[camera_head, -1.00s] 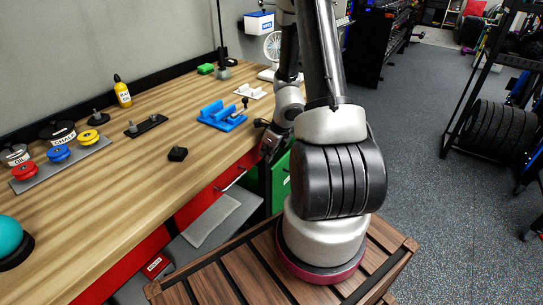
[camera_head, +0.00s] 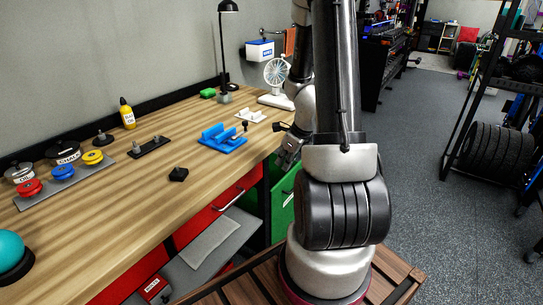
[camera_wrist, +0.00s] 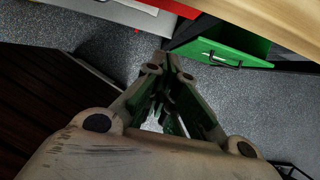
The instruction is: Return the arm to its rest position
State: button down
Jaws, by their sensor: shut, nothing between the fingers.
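My arm rises from its base in the head view and folds over, with the forearm hanging down at the workbench's right end. My gripper (camera_head: 287,157) points down beside the bench edge, partly hidden behind my arm. In the wrist view my gripper (camera_wrist: 172,65) has its fingers together with nothing between them. The floor is below it, and the green drawer (camera_wrist: 226,54) is just beyond the fingertips to the right.
The wooden workbench (camera_head: 130,202) holds a blue holder (camera_head: 222,139), a white fan (camera_head: 277,77), a yellow bottle (camera_head: 127,113) and several weight-like pieces. A green cabinet (camera_head: 283,210) stands under its right end. A rack with tyres (camera_head: 494,152) is at right; open floor lies between.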

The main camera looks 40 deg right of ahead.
jog(key=shift+s+r, duration=0.1)
jog(key=shift+r, duration=0.05)
jog(key=s+a+r+n, duration=0.3)
jog(key=s+r+n, duration=0.2)
jog(key=r+n, duration=0.3)
jog(key=s+a+r+n+h, duration=0.1)
jog(key=s+a+r+n, duration=0.3)
jog(key=r+n, duration=0.5)
jog(key=s+a+r+n, duration=0.4)
jog(key=s+r+n, duration=0.3)
jog(key=n, duration=0.7)
notch_tip(320, 180, up, 2)
jog(key=shift+a+r+n+h, duration=0.15)
jog(key=shift+r+n+h, duration=0.15)
jog(key=shift+n, duration=0.1)
jog(key=shift+s, duration=0.1)
